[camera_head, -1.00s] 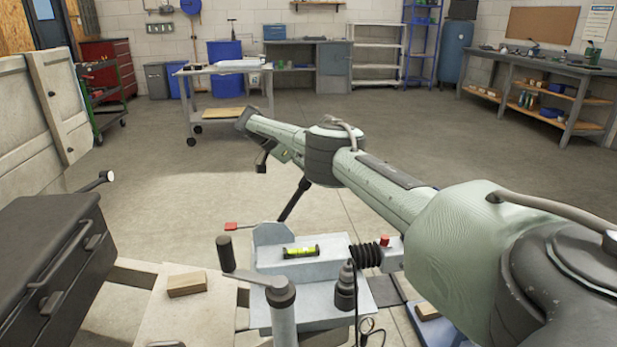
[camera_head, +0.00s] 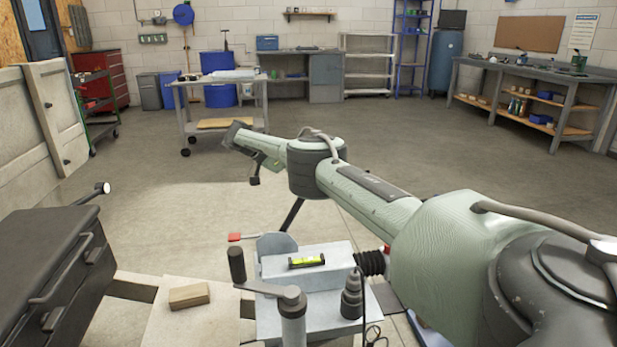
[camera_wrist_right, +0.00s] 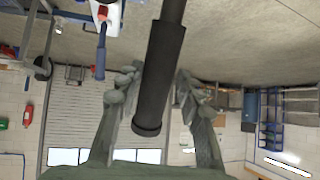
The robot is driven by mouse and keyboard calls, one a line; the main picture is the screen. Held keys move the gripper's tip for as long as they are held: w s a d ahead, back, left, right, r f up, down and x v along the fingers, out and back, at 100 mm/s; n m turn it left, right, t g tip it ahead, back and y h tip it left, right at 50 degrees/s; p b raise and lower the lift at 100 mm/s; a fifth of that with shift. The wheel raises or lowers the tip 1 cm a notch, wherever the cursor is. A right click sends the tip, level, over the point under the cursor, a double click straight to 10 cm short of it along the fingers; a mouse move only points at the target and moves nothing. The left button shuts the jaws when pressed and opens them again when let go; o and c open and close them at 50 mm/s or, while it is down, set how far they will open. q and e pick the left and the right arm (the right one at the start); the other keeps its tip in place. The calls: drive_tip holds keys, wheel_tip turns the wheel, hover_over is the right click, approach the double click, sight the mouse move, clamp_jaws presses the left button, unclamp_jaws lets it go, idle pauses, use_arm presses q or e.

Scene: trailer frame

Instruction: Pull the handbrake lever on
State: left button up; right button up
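The handbrake lever (camera_head: 293,214) is a dark, slanted rod rising behind the trailer coupling (camera_head: 272,320). Its upper part is hidden behind my right arm in the head view. In the right wrist view its black cylindrical grip (camera_wrist_right: 160,75) runs from the top edge down between the fingers of my right gripper (camera_wrist_right: 158,72). The fingers lie on both sides of the grip, with a gap visible on the right side near its end, so the gripper looks open around it. The head view hides the right fingers. My left gripper is not in view.
A crank handle with a black grip (camera_head: 237,264), a small red-ended lever (camera_head: 236,237) and a yellow-green spirit level (camera_head: 307,261) are at the coupling. A wooden block (camera_head: 189,296) and a dark box (camera_head: 45,270) are at left. The floor beyond is clear up to a cart (camera_head: 222,78).

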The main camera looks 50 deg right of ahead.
drive_tip(key=shift+o, duration=1.4)
drive_tip(key=shift+w+a, duration=0.1)
drive_tip(key=v, duration=1.2)
